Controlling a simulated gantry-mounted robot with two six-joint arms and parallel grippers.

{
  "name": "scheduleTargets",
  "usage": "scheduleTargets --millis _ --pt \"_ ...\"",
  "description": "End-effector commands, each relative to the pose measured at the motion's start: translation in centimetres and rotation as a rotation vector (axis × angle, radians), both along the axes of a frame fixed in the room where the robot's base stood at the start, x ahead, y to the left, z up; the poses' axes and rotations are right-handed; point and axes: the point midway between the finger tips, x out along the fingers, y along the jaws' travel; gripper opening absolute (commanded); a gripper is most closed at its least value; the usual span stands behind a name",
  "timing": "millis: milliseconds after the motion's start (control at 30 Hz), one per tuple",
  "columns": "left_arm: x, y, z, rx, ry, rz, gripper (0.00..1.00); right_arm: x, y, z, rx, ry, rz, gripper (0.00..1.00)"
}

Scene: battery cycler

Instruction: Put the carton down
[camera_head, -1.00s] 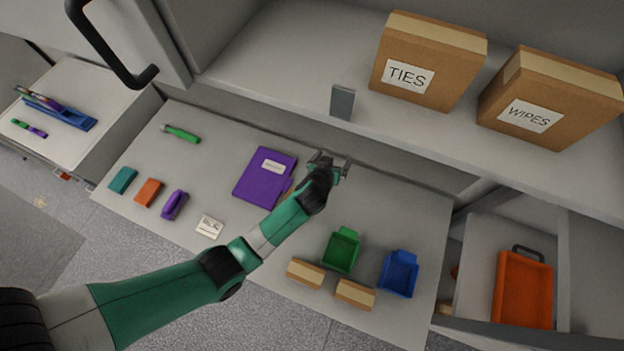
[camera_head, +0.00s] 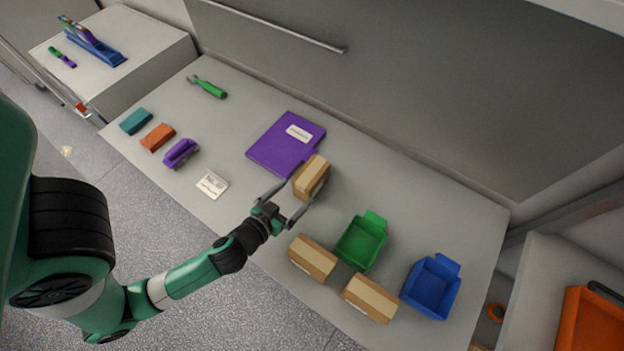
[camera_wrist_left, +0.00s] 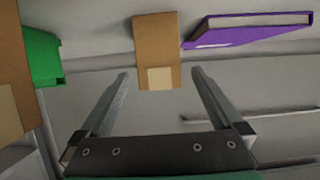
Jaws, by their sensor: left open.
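A small tan carton (camera_head: 312,178) stands on the grey worktop against the lower right corner of the purple binder (camera_head: 286,143). My left gripper (camera_head: 298,193) is open and empty just in front of this carton. In the left wrist view the carton (camera_wrist_left: 157,40) is beyond the spread fingertips (camera_wrist_left: 158,74), roughly centred between them, with a pale label at its near end. Two similar cartons, one on the left (camera_head: 312,257) and one on the right (camera_head: 370,298), lie near the front edge. My right gripper is not in view.
A green bin (camera_head: 362,243) and a blue bin (camera_head: 432,287) stand right of the carton. Teal (camera_head: 136,121), orange (camera_head: 157,137) and purple (camera_head: 181,153) items and a white card (camera_head: 212,184) lie at left. A grey panel (camera_head: 400,90) rises behind the worktop.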

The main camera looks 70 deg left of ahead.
Motion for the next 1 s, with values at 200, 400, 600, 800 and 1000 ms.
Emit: scheduleTargets --millis 200,400,600,800,1000 --pt "3.0 2.1 -1.3 0.0 -0.001 0.003 1.0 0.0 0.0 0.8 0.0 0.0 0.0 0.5" --pt "3.5 2.4 -1.7 -0.001 -0.001 0.0 1.0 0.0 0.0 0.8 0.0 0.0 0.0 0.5" --pt "6.0 4.3 -2.4 0.0 -0.003 0.003 1.0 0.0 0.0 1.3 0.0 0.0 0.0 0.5" --pt "7.4 5.2 -3.3 0.0 -0.001 0.0 1.0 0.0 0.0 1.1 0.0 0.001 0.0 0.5" --pt "7.3 5.1 -3.3 0.0 0.0 -0.001 0.95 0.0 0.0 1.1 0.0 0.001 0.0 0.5"
